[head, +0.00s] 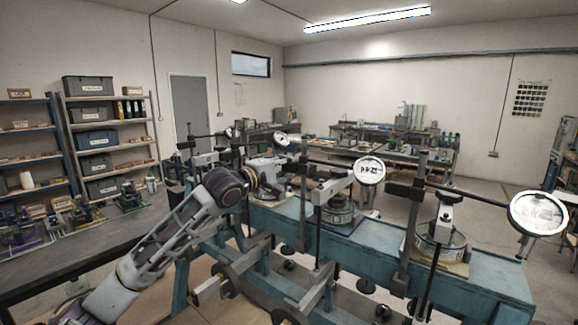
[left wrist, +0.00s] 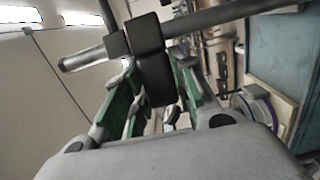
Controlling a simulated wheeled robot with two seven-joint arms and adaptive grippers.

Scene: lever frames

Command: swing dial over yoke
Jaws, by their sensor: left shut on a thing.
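Lever frames stand in a row on a teal bench (head: 490,285), each with a dark post and a horizontal rod. A white round dial (head: 370,170) is on the middle rod, a larger-looking dial (head: 538,213) on the nearest rod at right, and a smaller dial (head: 282,139) farther back. My left gripper (head: 288,168) reaches the middle frame's post from the left; its fingers are small there. In the left wrist view its green-padded fingers (left wrist: 155,95) are shut on a dark block (left wrist: 148,45) on a rod (left wrist: 220,17). I cannot tell which part is the yoke.
Round pedestals (head: 440,240) stand on the bench beside the posts. A dark worktop (head: 90,235) with small devices lies at left, before shelves of bins (head: 95,140). Other benches stand at the back. Open floor shows at right.

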